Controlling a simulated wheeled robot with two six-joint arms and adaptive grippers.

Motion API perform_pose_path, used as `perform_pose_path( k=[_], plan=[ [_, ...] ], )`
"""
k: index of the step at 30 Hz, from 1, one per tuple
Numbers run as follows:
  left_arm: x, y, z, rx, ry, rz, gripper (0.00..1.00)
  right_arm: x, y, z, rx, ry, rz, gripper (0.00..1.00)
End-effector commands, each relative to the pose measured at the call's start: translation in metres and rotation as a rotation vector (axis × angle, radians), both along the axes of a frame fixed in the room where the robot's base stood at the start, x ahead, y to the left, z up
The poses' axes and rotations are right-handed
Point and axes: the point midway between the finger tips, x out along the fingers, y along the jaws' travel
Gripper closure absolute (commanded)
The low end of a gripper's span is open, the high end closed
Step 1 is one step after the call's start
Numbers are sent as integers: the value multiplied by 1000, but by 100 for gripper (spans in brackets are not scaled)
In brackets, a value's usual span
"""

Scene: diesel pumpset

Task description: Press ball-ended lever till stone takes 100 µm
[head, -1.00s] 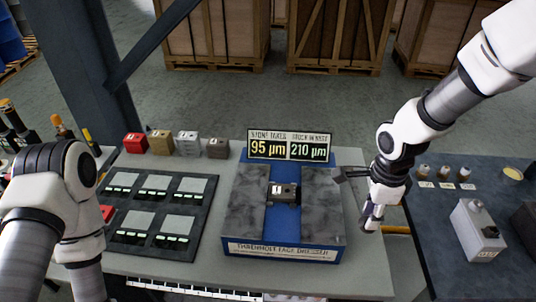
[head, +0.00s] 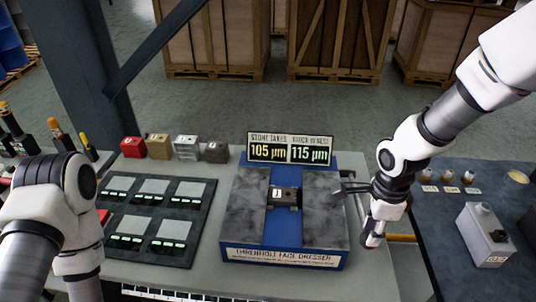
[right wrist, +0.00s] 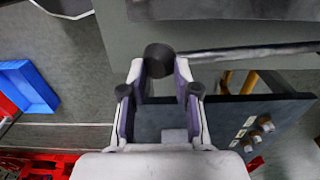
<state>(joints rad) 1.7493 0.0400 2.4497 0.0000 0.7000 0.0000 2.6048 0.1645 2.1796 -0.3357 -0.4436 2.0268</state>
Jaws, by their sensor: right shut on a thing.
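The blue face dresser (head: 285,256) stands on the bench with two grey stone slabs (head: 322,225) and a small dark block (head: 289,196) in the nest between them. Its display (head: 290,150) reads stone takes 105 µm and stock in nest 115 µm. My right gripper (head: 371,236) is at the dresser's right side. In the right wrist view its fingers are shut on the dark ball (right wrist: 159,59) of the lever, whose rod (right wrist: 255,51) runs off to the right. My left arm shows at the left; its gripper is out of view.
A dark tray with several pads (head: 150,215) lies left of the dresser. Red (head: 133,147), tan (head: 159,146), silver (head: 186,147) and dark (head: 216,152) blocks stand behind it.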

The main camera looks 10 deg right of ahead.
Motion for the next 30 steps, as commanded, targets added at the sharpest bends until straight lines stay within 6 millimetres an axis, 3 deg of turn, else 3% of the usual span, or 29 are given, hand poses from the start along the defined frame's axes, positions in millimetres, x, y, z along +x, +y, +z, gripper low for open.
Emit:
perform_pose_path(
  k=[1,3,24,30],
  plan=[
    [0,0,15,0,0,0,60,4,0,16,1,-8,-1,79],
    [0,0,27,0,-1,0,60,7,-1,29,1,-9,-2,79],
    [0,0,129,0,0,0,60,31,-7,143,1,-2,-1,79],
    [0,0,144,0,-1,0,60,37,-9,161,0,-3,-1,79]
  ],
)
